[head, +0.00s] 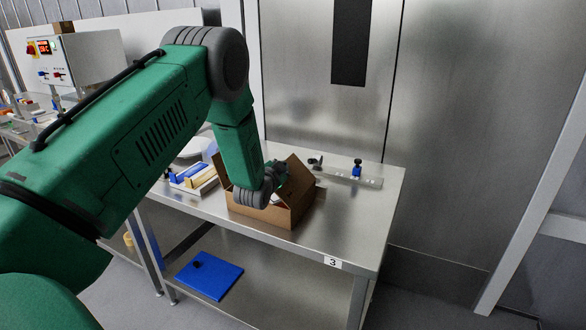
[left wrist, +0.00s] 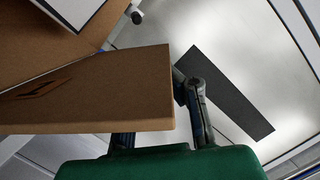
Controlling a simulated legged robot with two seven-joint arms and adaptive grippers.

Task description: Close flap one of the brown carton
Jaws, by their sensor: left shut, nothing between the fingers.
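The open brown carton (head: 285,216) stands on the steel table, with a flap (head: 299,175) raised at its right rear. My left gripper (head: 278,178) is at the carton's opening, partly hidden by my wrist. In the left wrist view a broad brown flap (left wrist: 110,90) lies across the fingers and hides part of them. One dark finger (left wrist: 194,100) shows beside the flap's right end; I cannot tell whether it touches. My left gripper is shut with nothing held. My right gripper is not in view.
The table (head: 345,225) bears a label 3. A blue board (head: 209,275) is on the lower shelf. The table's right end is clear.

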